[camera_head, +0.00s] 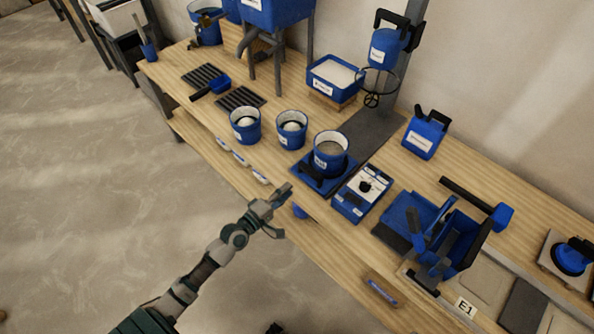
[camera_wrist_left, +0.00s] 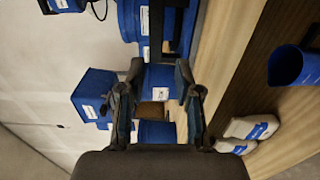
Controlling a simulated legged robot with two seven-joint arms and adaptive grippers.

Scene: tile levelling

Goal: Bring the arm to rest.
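My left arm comes in from the lower left in the head view. Its gripper (camera_head: 275,200) is held in front of the bench's near edge, with the floor and bench edge behind it. In the left wrist view the two fingers of the left gripper (camera_wrist_left: 157,95) stand apart with nothing between them. Blue containers show beyond the fingers there.
The wooden bench (camera_head: 390,190) holds a blue bucket (camera_head: 330,152) on a scale, two smaller buckets, a blue device (camera_head: 362,193), a mixer (camera_head: 385,50) and a hammer (camera_head: 490,208). Floor left is clear.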

